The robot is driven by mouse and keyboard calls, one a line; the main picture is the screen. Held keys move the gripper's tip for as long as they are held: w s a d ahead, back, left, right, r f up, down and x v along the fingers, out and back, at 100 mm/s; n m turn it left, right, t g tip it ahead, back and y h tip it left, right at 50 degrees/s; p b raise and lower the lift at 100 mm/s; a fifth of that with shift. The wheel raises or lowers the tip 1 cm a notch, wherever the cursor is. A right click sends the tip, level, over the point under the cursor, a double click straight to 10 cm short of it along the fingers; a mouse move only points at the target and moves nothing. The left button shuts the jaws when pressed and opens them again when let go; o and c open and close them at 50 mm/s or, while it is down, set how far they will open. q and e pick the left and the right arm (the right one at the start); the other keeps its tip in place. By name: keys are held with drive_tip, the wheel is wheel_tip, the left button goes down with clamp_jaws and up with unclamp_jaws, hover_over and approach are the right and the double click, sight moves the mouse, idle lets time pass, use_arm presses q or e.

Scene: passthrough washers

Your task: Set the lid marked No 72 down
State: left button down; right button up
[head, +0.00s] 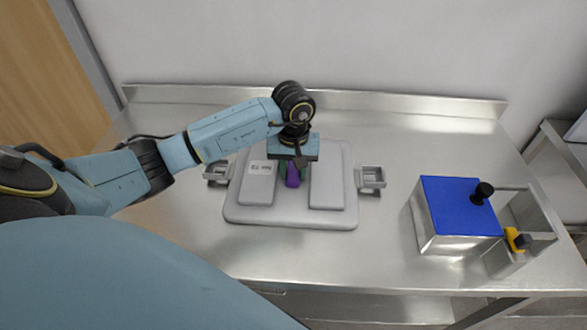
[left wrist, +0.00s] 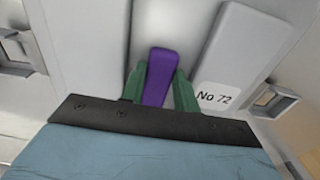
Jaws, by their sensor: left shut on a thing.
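The grey lid (head: 290,218) marked No 72 lies flat-looking at the middle of the steel table, with two raised panels and a white label on the left one. In the left wrist view the lid (left wrist: 228,50) shows its No 72 label. My left gripper (head: 292,177) is over the lid's middle, shut on its purple handle (head: 293,178). In the left wrist view the green fingers stand on both sides of the handle (left wrist: 160,75). Whether the lid touches the table I cannot tell. My right gripper is out of view.
Grey brackets stand left (head: 217,172) and right (head: 371,178) of the lid. A metal box with a blue top (head: 458,205) and a black knob stands at the right, beside a metal frame with a yellow part (head: 517,240). The steel table (head: 400,150) is otherwise clear, with a raised back edge.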

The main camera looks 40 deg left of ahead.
use_arm(q)
drive_tip(key=shift+w+r, duration=0.1)
drive_tip(key=c, duration=1.1)
unclamp_jaws()
drive_tip(key=shift+o, duration=0.2)
